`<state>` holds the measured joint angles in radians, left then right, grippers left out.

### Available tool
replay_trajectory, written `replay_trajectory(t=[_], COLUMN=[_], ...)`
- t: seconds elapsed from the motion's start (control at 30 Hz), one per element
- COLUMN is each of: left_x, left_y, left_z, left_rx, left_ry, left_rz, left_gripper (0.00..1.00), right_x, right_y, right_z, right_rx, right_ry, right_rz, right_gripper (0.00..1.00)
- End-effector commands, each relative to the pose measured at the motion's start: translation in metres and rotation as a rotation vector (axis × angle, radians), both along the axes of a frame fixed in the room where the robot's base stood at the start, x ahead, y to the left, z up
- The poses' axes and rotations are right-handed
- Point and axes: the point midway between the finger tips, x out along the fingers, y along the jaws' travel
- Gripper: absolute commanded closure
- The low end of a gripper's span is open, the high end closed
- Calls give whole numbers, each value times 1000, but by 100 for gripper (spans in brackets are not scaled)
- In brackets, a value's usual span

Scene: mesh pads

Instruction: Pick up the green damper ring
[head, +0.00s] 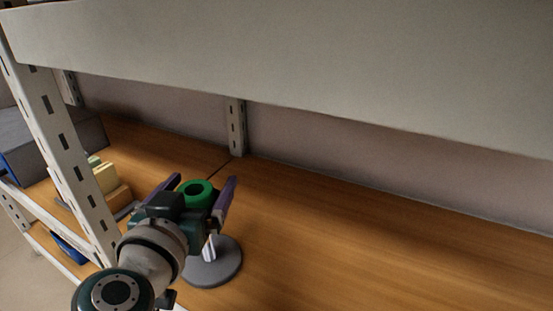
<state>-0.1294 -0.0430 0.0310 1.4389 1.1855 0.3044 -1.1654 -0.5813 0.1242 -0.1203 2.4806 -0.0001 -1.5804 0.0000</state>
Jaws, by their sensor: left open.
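The green damper ring (197,192) is a thick ring with a dark hole, seen from above at the lower left of the head view. My left gripper (204,184) reaches over the shelf from the lower left with its purple fingers open, one on each side of the ring. I cannot tell whether the fingers touch it. The gripper's body hides the ring's near side. A round grey base (214,269) with a pale upright piece shows below the gripper. My right gripper is not in view.
The wooden shelf board (350,245) is clear to the right. A wide beam (300,60) crosses above, and a slotted white post (65,150) stands to the left. Yellow and tan blocks (106,179) and a grey bin (40,145) lie beyond the post.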

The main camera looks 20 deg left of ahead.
Motion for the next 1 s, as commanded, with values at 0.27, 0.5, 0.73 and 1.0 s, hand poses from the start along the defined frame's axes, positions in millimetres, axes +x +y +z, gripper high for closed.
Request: replay_trajectory(t=[0.27,0.5,0.73,1.0], left_x=[12,11,11,11], left_y=[4,4,3,3], left_z=[-1,-1,-1,-2], left_rx=[1,1,1,1], left_ry=[0,0,0,0], left_rz=[-1,-1,-1,-1], left_gripper=[0,18,44,74], right_x=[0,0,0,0], right_y=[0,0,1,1], right_z=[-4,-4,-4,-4], right_rx=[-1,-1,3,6], right_ry=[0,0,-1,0], right_rz=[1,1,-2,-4], right_gripper=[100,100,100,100])
